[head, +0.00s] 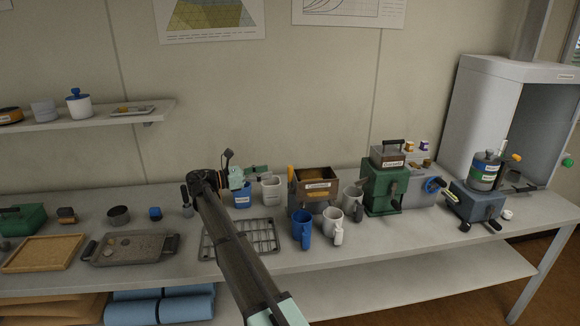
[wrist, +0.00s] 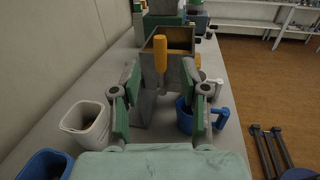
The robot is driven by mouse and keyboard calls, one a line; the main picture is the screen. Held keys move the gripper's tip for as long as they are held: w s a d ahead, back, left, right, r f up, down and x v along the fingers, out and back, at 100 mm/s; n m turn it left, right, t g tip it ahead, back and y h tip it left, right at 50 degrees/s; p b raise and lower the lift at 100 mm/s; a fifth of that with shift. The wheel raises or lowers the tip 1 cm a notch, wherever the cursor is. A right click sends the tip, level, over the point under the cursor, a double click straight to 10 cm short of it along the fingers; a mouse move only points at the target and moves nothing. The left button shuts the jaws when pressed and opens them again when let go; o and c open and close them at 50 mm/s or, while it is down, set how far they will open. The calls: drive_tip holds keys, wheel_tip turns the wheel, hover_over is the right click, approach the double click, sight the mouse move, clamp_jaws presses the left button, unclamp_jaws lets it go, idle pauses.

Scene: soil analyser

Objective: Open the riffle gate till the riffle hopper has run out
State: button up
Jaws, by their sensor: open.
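The riffle hopper (head: 317,186) is an open-topped brown box with a pale label on its front, standing on the bench. It also shows ahead in the wrist view (wrist: 181,42). I cannot tell how much material is inside. An orange handle (head: 291,173), which looks like the gate lever, stands upright at its left side. In the wrist view the handle (wrist: 160,54) rises beyond and between my fingers. My gripper (head: 256,171) is to the left of the hopper, pointing at it. Its fingers (wrist: 161,98) are spread open with nothing between them, apart from the handle.
A white container (head: 271,189) and a blue container (head: 242,199) stand below my gripper. A wire rack (head: 262,238) lies in front.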

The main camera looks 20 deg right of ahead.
sight(291, 179)
drive_tip(key=d, duration=0.3)
drive_tip(key=d+p, duration=0.1)
drive_tip(key=d, duration=0.2)
drive_tip(key=d+p, duration=0.1)
drive_tip(key=d, duration=0.3)
drive_tip(key=shift+s, duration=0.4)
clamp_jaws()
